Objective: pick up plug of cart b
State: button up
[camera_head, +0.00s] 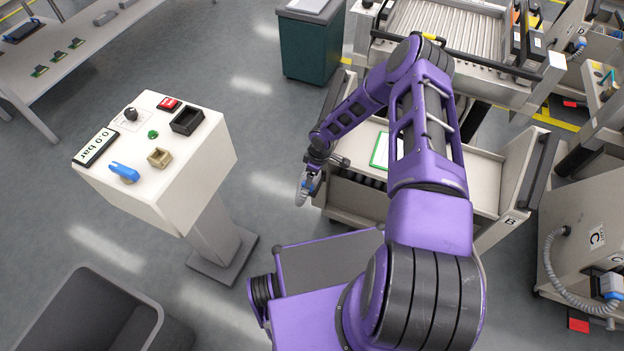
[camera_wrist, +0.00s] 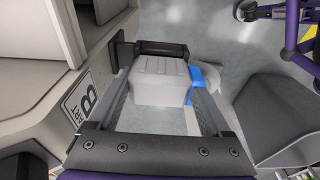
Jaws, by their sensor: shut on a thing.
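The plug of cart B (camera_wrist: 160,82) is a light grey block with a blue part at its right side in the wrist view. My gripper (camera_wrist: 165,95) is shut on it, with one finger on either side. In the head view the plug (camera_head: 301,192) shows small and grey below my gripper (camera_head: 310,180), in the air left of cart B. Cart B (camera_head: 484,235) has a "B" label on its end panel, and my arm covers part of it. The "CART B" label (camera_wrist: 84,100) also shows in the wrist view. The plug's hose is mostly hidden.
A white pedestal (camera_head: 190,165) stands left, with a "0.0 bar" display (camera_head: 95,148), a blue lever (camera_head: 124,173), a black socket box (camera_head: 187,120) and a beige socket (camera_head: 159,157). Cart C (camera_head: 590,225) with its hose stands right. Floor between pedestal and cart B is clear.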

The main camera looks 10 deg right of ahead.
grip_shut()
jog(key=shift+r, duration=0.1)
notch_tip(320, 180, up, 31)
jog(key=p, duration=0.6)
jog(key=shift+p, duration=0.35)
dwell(0.3)
